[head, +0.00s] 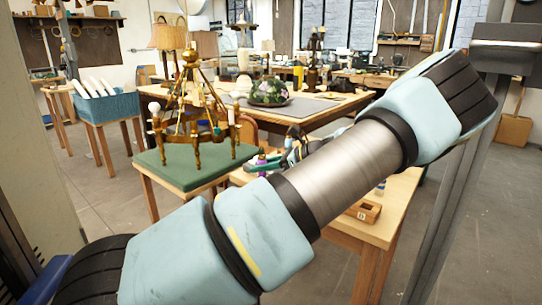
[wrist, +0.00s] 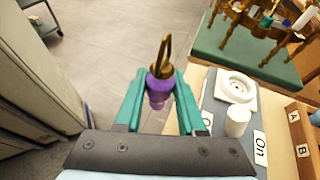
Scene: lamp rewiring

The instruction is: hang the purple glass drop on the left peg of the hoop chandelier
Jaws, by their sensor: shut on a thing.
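My gripper (wrist: 158,92) is shut on the purple glass drop (wrist: 158,87), with a green finger on each side of it. The drop's brass hook loop (wrist: 163,52) points up and away from the fingers. In the head view the purple drop (head: 261,159) shows small to the right of the chandelier, partly behind my arm. The brass hoop chandelier (head: 194,135) stands on a green-topped stand (head: 160,178), apart from the drop. In the wrist view only the lower part of the chandelier (wrist: 262,18) shows at the top right. I cannot make out its left peg clearly.
A wooden bench holds a white round fixture (wrist: 236,86), a white cylinder (wrist: 237,122), an "On" label (wrist: 260,150) and a wooden box marked A and B (wrist: 302,150). A larger table (head: 325,108) with a plant stands behind. Open floor lies left of the drop.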

